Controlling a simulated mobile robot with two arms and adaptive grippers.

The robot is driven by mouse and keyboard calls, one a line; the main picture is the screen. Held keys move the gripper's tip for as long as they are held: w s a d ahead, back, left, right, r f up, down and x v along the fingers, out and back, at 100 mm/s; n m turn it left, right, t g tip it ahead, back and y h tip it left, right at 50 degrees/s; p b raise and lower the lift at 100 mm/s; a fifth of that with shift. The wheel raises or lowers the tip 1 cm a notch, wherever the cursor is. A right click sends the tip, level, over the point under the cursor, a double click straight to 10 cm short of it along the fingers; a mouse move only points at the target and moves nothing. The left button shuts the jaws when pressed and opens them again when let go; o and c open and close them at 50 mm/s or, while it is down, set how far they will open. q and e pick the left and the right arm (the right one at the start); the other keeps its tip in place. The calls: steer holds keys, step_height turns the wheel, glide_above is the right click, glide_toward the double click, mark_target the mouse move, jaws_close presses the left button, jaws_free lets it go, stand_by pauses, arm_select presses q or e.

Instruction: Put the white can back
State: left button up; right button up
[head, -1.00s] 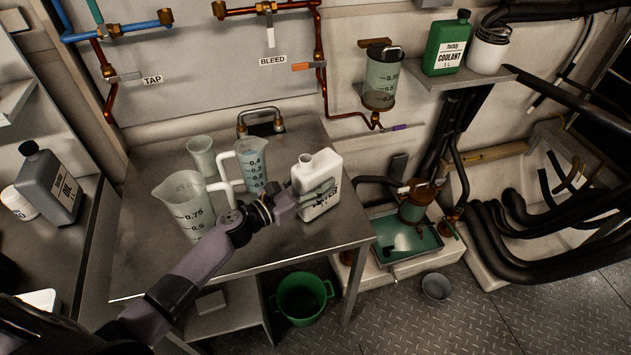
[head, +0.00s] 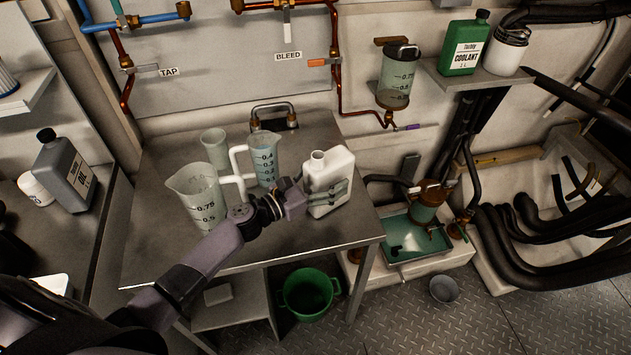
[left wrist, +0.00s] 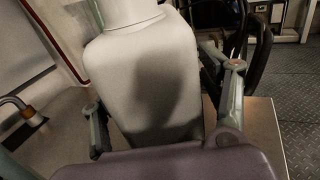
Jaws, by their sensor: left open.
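The white can (head: 331,167) stands upright on the metal table (head: 285,235), near its right edge, with its neck open. My left gripper (head: 336,192) reaches in from the left with its fingers around the can's body. In the left wrist view the can (left wrist: 150,85) fills the middle, between the two spread fingers (left wrist: 165,100). The gripper is open, with a gap showing beside the right finger. The can's far side and lower part are hidden. My right gripper is not in view.
A large measuring jug (head: 203,205), a jug with bluish liquid (head: 265,165) and a beaker (head: 215,147) stand left of the can. A green bucket (head: 308,297) is below. The green coolant can (head: 463,50) is on the wall shelf (head: 440,80).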

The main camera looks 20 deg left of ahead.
mark_target(308, 188)
arm_select(q)
steer(key=b+v, duration=0.2)
steer(key=v, duration=0.8)
steer(key=shift+s+a+f, duration=0.1)
steer(key=shift+s+a, duration=0.05)
steer(key=shift+s, duration=0.05)
steer(key=shift+b+v, duration=0.3)
steer(key=shift+v, duration=0.5)
